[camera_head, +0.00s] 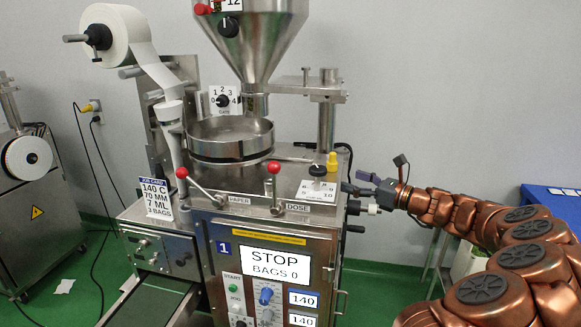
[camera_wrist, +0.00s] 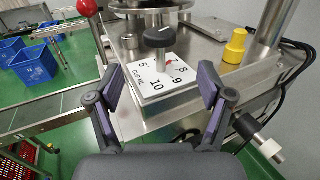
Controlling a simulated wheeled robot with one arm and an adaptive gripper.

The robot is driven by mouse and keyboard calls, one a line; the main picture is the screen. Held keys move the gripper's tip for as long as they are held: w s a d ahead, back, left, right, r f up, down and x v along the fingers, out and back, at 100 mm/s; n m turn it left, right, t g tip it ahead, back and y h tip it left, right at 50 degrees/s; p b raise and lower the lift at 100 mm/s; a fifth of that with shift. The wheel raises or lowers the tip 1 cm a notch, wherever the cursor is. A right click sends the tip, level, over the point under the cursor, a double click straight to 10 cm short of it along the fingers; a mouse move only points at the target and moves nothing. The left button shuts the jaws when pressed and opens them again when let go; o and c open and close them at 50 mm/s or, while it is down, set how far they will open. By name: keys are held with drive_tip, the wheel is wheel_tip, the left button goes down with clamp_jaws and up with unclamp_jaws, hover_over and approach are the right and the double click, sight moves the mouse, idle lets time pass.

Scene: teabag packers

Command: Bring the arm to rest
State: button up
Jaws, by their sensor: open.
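My copper-coloured arm reaches in from the right in the head view. My gripper (camera_head: 372,191) is beside the right side of the packing machine (camera_head: 180,222), near its top plate. In the wrist view my gripper (camera_wrist: 160,103) is open and empty, its two purple-padded fingers apart. Between and beyond the fingers is a black knob (camera_wrist: 159,37) on a white dial plate (camera_wrist: 150,84) marked with numbers and "CUP ML". The same knob (camera_head: 317,170) shows left of my gripper in the head view. I see no contact between fingers and knob.
A yellow cap (camera_wrist: 235,46) and a steel column stand close to the dial. A white-tipped rod (camera_head: 373,208) sticks out from the machine's right side below my gripper. Red-balled levers (camera_head: 273,168) rise at the front.

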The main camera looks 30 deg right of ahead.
drive_tip(key=shift+a, duration=0.1)
drive_tip(key=a+r+n+g+y, duration=0.2)
drive_tip(key=a+n+g+y, duration=0.5)
drive_tip(key=a, duration=1.2)
drive_tip(key=s+a+f+n+g+h, duration=0.25)
drive_tip(key=s+a+n, duration=0.2)
drive_tip(key=a, duration=0.45)
drive_tip(key=s+a+f+n+g+h, duration=0.1)
drive_tip(key=s+a+n+g, duration=0.25)
drive_tip(key=a+n, duration=0.35)
drive_tip(key=s+a+f+n+g+h, duration=0.2)
drive_tip(key=s+a+f+n, duration=0.1)
drive_tip(key=s, duration=0.4)
drive_tip(key=s+a+f+n+g+h, duration=0.2)
drive_tip(key=s+a+f+n+h, duration=0.15)
drive_tip(key=s, duration=0.35)
drive_tip(key=s+d+f+n+h, duration=0.2)
drive_tip(key=s+d+n, duration=0.1)
drive_tip(key=s, duration=0.3)
drive_tip(key=s+d+f+n+g+h, duration=0.1)
drive_tip(key=s+d+f+n+h, duration=0.1)
drive_tip(key=s+d, duration=0.3)
drive_tip(key=shift+s+d+f+n+h, duration=0.2)
drive_tip(key=shift+s+n+h, duration=0.45)
drive_tip(key=shift+s, duration=0.6)
